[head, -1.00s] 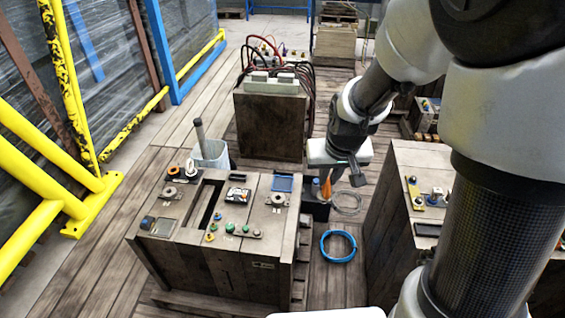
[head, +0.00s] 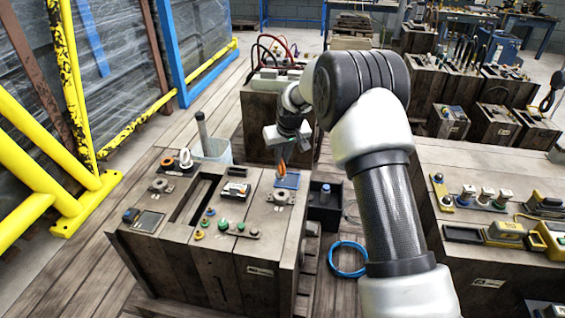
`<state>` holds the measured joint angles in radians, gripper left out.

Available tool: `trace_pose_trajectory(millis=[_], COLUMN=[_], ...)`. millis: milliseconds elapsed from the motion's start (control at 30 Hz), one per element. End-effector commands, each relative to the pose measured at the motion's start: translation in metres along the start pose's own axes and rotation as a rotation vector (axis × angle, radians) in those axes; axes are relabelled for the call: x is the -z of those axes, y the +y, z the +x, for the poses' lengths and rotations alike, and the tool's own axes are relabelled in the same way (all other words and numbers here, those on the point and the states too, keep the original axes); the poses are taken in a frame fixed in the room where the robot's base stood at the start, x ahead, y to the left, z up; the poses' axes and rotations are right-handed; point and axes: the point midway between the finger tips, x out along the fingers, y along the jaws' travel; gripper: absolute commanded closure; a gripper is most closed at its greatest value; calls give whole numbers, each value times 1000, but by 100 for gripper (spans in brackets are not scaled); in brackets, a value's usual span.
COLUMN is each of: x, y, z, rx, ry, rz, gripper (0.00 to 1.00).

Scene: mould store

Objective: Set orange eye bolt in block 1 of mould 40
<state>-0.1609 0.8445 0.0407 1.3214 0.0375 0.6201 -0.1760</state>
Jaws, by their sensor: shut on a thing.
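My gripper (head: 283,158) is above the far right corner of the near mould (head: 212,235), pointing down. It is shut on a small orange piece, which looks like the orange eye bolt (head: 281,168); its ring and shank are not clear. The piece is just over or beside a blue tray (head: 288,181) on the mould top; I cannot tell whether they touch. The mould top has round bosses, one at the back left (head: 160,185) and one at the right (head: 279,196). A plate on its front (head: 262,271) is too small to read, so block and mould numbers cannot be told.
A dark ring with orange (head: 166,162) and a white ring (head: 186,158) stand on the mould's back left. A dark open box (head: 325,205) and blue hose coil (head: 347,258) lie to its right. Another mould (head: 470,165) is at the right. Yellow rails (head: 40,175) stand left.

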Motion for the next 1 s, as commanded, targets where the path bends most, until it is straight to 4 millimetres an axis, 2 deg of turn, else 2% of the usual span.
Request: trace_pose_trajectory(millis=[600, 1000], x=[-15, -16], y=[0, 0], z=[40, 43], rx=[0, 0], ry=[3, 3], rz=[1, 1], gripper=[100, 100])
